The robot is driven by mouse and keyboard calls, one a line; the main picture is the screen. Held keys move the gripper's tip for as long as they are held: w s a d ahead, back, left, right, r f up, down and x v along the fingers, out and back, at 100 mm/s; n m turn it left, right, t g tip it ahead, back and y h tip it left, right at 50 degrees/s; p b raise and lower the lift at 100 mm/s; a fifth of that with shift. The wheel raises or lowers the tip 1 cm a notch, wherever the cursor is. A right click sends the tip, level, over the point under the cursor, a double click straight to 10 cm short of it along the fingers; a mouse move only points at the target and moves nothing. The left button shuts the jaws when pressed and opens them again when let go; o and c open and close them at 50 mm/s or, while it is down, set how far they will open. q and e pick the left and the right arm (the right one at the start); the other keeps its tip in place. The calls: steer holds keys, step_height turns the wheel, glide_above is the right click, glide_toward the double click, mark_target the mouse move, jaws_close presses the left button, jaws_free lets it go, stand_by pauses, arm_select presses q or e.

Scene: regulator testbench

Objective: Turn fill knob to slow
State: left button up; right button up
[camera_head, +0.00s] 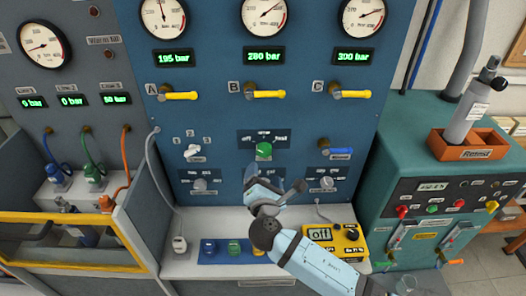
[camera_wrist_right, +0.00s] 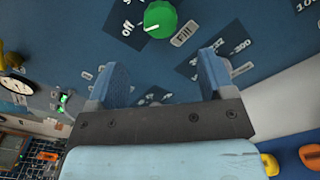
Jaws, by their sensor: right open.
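The green fill knob (camera_head: 263,150) sits on the blue panel, below the middle green readout. In the right wrist view the fill knob (camera_wrist_right: 160,20) is at the top, beside a "Fill" label (camera_wrist_right: 186,34). Its white mark points toward the word "off" (camera_wrist_right: 127,29). My right gripper (camera_head: 276,180) is just below the knob in the head view, with its fingers spread. In the wrist view the right gripper (camera_wrist_right: 163,78) has nothing between its fingers, and the knob lies beyond the fingertips, apart from them. My left gripper is in neither view.
A white knob (camera_head: 193,150) is left of the fill knob, and a blue handle (camera_head: 340,151) is right. Grey knobs (camera_head: 200,184) (camera_head: 326,184) flank my gripper lower down. Yellow handles (camera_head: 265,94) are above. A yellow box reading "off" (camera_head: 335,240) stands on the ledge.

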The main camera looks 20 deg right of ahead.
mark_target(263, 154)
steer(key=p+x, duration=0.1)
steer(key=x, duration=0.8)
steer(key=shift+w+d+f, duration=0.1)
steer(key=shift+w+f, duration=0.05)
steer(key=shift+w, duration=0.05)
steer(key=c, duration=0.9)
